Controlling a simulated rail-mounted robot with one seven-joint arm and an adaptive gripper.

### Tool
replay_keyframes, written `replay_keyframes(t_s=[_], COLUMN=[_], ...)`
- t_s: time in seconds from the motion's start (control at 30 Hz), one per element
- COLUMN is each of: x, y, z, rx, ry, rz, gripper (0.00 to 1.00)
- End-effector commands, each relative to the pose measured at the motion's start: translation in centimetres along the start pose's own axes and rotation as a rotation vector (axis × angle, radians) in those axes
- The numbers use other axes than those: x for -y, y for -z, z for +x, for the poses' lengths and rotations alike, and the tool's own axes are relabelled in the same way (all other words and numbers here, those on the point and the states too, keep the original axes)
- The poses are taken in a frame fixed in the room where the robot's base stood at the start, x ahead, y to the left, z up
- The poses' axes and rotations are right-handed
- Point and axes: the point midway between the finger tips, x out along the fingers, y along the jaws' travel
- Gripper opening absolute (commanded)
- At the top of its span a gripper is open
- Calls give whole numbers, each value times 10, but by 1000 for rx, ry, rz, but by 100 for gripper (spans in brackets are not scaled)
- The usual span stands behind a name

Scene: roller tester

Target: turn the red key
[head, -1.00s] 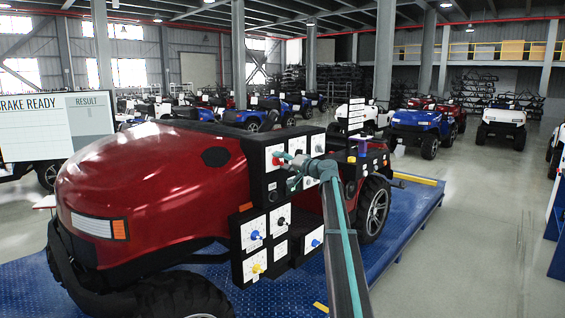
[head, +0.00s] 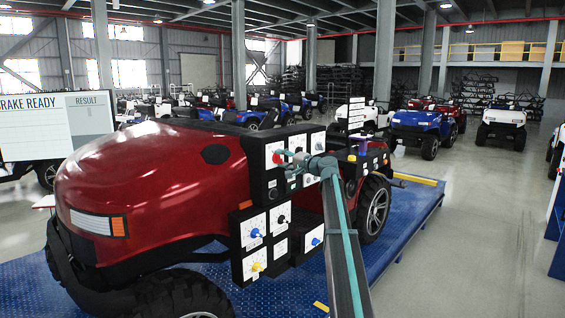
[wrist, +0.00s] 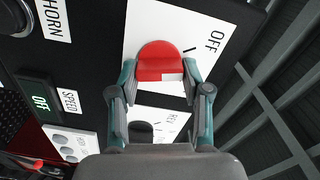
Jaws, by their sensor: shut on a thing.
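The red key (wrist: 160,62) sits on a white plate (wrist: 215,30) marked OFF in the wrist view. In the head view the red key (head: 278,157) is a small red spot at the upper left of the black control panel (head: 262,185), partly covered by my gripper. My gripper (wrist: 160,84) is shut on the red key, with one teal finger at each side of it. In the head view my gripper (head: 286,155) reaches the panel from the right. The key's far side and shaft are hidden.
A black switch (wrist: 140,130) sits just below the key, close to my fingers. A HORN button (wrist: 12,18) and a SPEED display (wrist: 40,103) are to the left. Blue (head: 254,233) and yellow (head: 256,267) knobs sit lower. The red vehicle (head: 150,180) stands behind the panel.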

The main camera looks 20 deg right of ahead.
Motion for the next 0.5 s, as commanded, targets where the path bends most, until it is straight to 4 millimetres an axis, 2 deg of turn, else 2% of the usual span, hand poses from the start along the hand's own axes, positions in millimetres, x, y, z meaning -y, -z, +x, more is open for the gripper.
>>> replay_keyframes(t_s=[0.5], x=[-2], y=[0], z=[0], rx=[0], ry=[0], rz=[490], gripper=[13])
